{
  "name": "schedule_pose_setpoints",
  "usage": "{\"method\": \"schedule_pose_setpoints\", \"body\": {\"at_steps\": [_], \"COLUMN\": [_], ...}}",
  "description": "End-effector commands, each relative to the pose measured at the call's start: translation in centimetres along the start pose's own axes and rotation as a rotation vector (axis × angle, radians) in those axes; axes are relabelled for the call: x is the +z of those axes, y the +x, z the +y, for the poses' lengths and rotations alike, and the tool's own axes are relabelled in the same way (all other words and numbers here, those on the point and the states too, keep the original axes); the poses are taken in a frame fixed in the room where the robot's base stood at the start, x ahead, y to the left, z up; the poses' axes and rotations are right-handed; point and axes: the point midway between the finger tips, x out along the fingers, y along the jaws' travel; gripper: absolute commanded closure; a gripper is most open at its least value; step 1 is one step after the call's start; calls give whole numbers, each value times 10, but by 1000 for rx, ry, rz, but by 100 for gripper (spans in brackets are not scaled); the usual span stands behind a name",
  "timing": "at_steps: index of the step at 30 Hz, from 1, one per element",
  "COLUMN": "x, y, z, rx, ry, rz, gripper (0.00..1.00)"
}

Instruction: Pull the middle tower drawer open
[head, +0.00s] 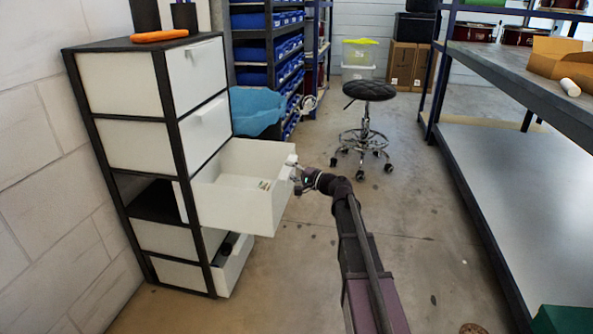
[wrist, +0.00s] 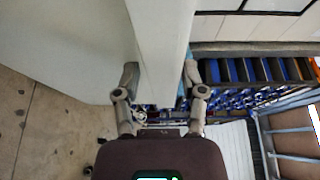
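The drawer tower (head: 122,121) has a black frame and white drawers and stands at the left of the head view. Its middle drawer (head: 240,205) is pulled far out, showing a pale, mostly bare inside. My gripper (head: 296,175) is at the handle on this drawer's front. In the wrist view, the two fingers of my gripper (wrist: 161,78) press on both sides of the white handle (wrist: 161,50). The exact contact is partly hidden in the head view.
The bottom drawer (head: 232,264) is partly open with dark things inside. An orange object (head: 159,36) lies on the tower top. A stool (head: 369,90) stands beyond my gripper. A long metal bench (head: 540,200) runs along the right. The floor between tower and bench is mostly clear.

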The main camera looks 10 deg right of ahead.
Motion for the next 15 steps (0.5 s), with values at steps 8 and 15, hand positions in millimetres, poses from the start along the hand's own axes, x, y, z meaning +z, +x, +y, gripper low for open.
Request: {"method": "schedule_pose_setpoints", "body": {"at_steps": [8,15], "x": [0,0], "y": [0,-5], "z": [-1,-1], "rx": [-3,-4], "ry": [2,3], "rz": [1,2], "gripper": [37,37]}}
